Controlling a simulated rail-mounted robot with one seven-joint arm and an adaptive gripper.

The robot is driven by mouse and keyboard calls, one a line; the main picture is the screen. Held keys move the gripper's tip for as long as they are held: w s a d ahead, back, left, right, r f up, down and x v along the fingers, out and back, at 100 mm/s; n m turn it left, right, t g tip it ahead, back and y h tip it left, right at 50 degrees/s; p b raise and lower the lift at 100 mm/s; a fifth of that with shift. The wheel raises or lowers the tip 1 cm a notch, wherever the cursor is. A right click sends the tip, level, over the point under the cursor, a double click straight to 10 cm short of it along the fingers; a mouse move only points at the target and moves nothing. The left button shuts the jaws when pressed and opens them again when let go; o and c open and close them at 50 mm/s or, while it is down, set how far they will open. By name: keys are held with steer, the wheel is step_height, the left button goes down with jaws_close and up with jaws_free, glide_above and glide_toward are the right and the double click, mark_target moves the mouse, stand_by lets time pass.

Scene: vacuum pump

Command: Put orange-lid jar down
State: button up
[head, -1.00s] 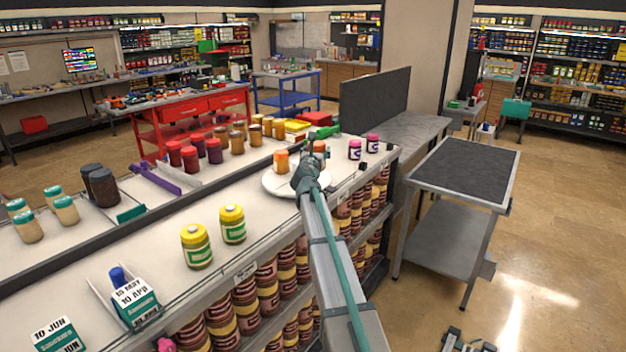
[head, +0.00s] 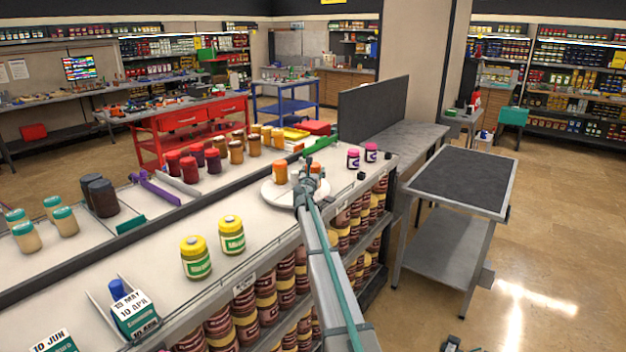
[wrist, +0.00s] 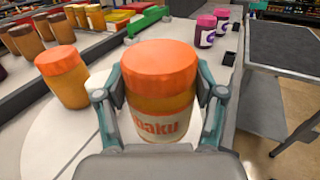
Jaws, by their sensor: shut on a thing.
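The orange-lid jar (wrist: 158,95) is upright between my gripper's two fingers in the wrist view, label facing me. My gripper (wrist: 162,105) is shut on its sides. In the head view the held jar (head: 316,168) shows only partly behind my gripper (head: 309,180), at the right part of a round white disc (head: 272,198) on the counter. Its base is hidden, so I cannot tell whether it touches the disc. A second orange-lid jar (head: 280,172) stands on the disc to the left, and it also shows in the wrist view (wrist: 63,76), apart from the held one.
Two purple jars with pink lids (head: 362,156) stand to the right on the counter. Two yellow-lid jars (head: 213,245) stand nearer me. A green bar (head: 318,144) lies behind the disc. The disc's front left part is clear.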

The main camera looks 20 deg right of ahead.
steer(key=shift+w+f, duration=0.1)
steer(key=shift+f, duration=1.45)
steer(key=shift+f, duration=0.1)
steer(key=o, duration=1.4)
steer(key=b+v, duration=0.2)
steer(key=v, duration=1)
steer(key=shift+b, duration=0.35)
